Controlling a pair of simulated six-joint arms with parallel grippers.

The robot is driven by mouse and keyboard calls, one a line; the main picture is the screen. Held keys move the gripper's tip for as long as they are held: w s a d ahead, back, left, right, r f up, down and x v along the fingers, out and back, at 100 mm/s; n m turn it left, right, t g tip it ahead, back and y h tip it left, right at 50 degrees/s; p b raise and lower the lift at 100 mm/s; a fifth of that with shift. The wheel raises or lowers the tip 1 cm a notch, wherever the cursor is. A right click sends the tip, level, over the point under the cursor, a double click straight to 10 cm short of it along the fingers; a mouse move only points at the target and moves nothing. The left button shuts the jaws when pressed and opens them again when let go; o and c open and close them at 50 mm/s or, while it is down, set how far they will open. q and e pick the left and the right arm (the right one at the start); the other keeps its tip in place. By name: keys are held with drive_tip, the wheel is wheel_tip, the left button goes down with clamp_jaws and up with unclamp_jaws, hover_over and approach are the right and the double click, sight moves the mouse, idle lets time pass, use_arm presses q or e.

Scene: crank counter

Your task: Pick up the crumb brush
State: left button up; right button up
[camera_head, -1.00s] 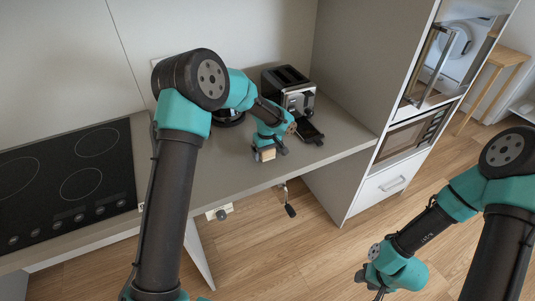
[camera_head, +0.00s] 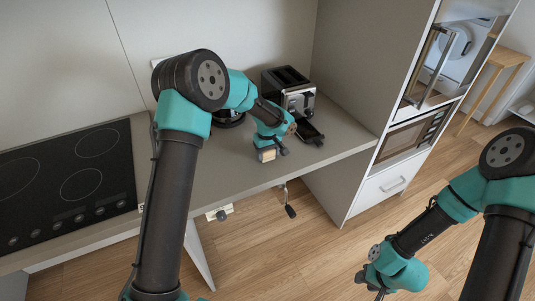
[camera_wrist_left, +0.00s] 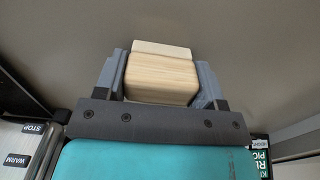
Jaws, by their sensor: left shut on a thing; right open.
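The crumb brush is a pale wooden block with a lighter strip along one edge; it shows in the head view (camera_head: 267,155) near the counter's front edge. In the left wrist view the brush (camera_wrist_left: 161,80) sits between both grey fingers. My left gripper (camera_head: 268,149) is shut on it, pointing down at the counter. I cannot tell whether the brush touches the counter or is just above it. The brush's far side is hidden. My right gripper (camera_head: 374,286) is open and empty, low over the floor, away from the counter.
A black and steel toaster (camera_head: 290,93) with its dark tray (camera_head: 309,133) pulled out stands just behind and right of the left gripper. A crank handle (camera_head: 289,208) hangs below the counter edge. A cooktop (camera_head: 80,172) lies left; a tall cabinet (camera_head: 372,80) stands right.

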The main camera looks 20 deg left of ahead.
use_arm(q)
drive_tip(key=shift+r, duration=0.1)
drive_tip(key=shift+r, duration=0.55)
drive_tip(key=shift+s+r, duration=0.2)
drive_tip(key=shift+r, duration=0.95)
drive_tip(key=s+d, duration=0.2)
drive_tip(key=s, duration=0.5)
drive_tip(key=s+d+r, duration=0.1)
drive_tip(key=s+d, duration=0.1)
drive_tip(key=s, duration=0.6)
drive_tip(key=shift+d+r, duration=0.15)
drive_tip(key=shift+d, duration=0.1)
